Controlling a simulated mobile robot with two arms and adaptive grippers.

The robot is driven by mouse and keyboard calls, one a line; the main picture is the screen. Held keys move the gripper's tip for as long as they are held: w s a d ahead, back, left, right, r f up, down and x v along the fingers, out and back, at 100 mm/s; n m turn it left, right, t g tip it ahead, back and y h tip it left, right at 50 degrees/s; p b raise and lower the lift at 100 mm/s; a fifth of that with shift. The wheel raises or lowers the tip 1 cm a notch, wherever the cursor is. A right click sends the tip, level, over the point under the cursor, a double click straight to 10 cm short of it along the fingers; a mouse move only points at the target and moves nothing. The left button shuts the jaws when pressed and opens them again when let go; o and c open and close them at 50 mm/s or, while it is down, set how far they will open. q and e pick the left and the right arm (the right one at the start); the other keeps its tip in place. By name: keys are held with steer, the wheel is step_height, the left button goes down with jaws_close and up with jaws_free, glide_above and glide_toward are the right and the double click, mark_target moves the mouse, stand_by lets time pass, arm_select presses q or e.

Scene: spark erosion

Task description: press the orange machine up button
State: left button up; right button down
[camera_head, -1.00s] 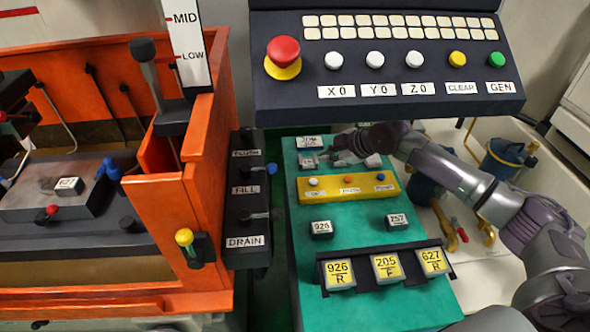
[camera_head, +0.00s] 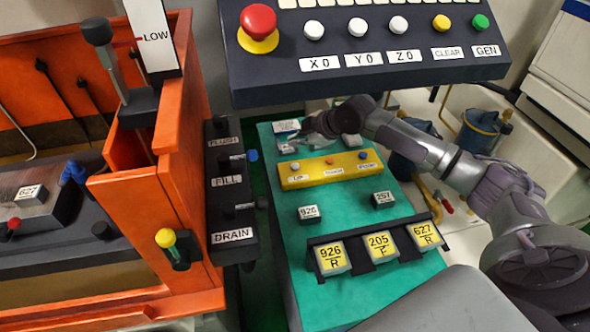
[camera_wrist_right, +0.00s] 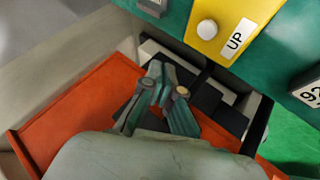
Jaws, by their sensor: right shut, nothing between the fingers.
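The yellow button panel (camera_head: 328,171) lies on the teal table, with a white button (camera_head: 295,165) at its left end, an orange button (camera_head: 329,160) in the middle and a blue one (camera_head: 363,155) at the right. In the right wrist view the white button (camera_wrist_right: 207,30) has the label UP (camera_wrist_right: 236,40) beside it. My right gripper (camera_head: 306,139) is behind the panel's left part, apart from the white button. In the wrist view its fingers (camera_wrist_right: 166,82) are shut and empty, lower left of the button. My left gripper is not in view.
The orange machine (camera_head: 180,180) with its drain and fill levers stands at the left. A dark control console (camera_head: 370,70) overhangs the table's back. A rack (camera_head: 375,247) with labelled blocks stands in front of the panel, with blocks 926 (camera_head: 308,213) and 257 (camera_head: 382,199) between.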

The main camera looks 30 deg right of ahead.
mark_target(297, 166)
step_height(297, 166, down, 5)
steer(key=b, duration=0.3)
steer(key=shift+f, duration=0.15)
steer(key=shift+f+b, duration=0.45)
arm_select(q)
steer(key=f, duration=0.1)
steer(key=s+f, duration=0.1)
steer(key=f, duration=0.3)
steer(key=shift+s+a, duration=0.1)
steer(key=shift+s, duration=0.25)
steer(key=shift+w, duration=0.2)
arm_select(e)
steer(key=shift+f, duration=0.4)
